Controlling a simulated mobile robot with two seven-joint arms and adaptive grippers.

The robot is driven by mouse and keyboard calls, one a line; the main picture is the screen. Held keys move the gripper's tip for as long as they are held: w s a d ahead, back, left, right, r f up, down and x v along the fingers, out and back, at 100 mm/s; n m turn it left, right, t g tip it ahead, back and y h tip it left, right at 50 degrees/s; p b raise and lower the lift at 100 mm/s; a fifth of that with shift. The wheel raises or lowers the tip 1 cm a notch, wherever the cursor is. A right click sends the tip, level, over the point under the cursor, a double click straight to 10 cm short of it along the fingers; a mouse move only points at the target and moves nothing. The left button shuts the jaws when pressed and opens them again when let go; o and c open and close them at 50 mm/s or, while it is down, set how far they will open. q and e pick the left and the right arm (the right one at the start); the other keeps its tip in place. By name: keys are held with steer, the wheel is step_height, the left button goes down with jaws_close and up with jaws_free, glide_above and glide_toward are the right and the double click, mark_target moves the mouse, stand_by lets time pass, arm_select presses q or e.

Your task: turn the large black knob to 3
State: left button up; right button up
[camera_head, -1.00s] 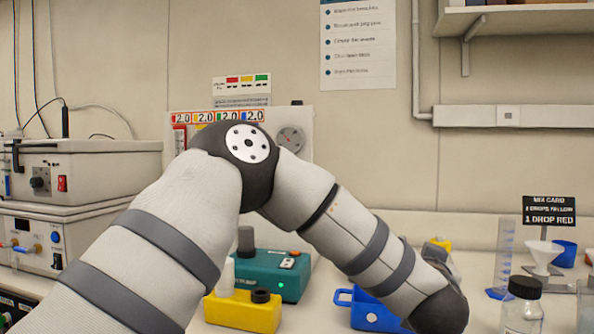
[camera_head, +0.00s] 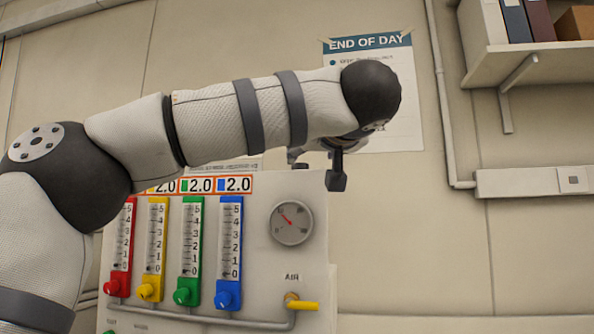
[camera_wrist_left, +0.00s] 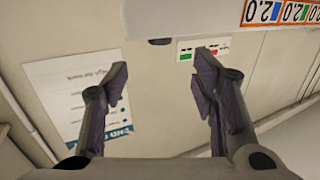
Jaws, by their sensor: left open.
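No large black knob can be made out in either current view. The gas panel (camera_head: 250,260) shows coloured flow tubes with red (camera_head: 112,287), yellow (camera_head: 147,291), green (camera_head: 182,296) and blue (camera_head: 223,299) knobs at their feet. My left gripper (camera_head: 320,170) is up by the panel's top edge, in front of the wall, partly hidden by its own wrist. In the left wrist view my left gripper (camera_wrist_left: 162,75) is open, with nothing between its fingers. My right gripper is not in view.
A round gauge (camera_head: 291,222) and a yellow AIR valve handle (camera_head: 303,305) are on the panel's right side. An END OF DAY poster (camera_head: 400,100) hangs behind my left wrist. A shelf (camera_head: 530,60) and a wall box (camera_head: 520,182) are at right. The wall between is clear.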

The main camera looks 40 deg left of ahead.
arm_select(q)
steer(key=x, duration=1.1)
steer(key=shift+w+a, duration=0.1)
steer(key=shift+a, duration=0.1)
steer(key=shift+c, duration=0.4)
steer(key=c, duration=1.1)
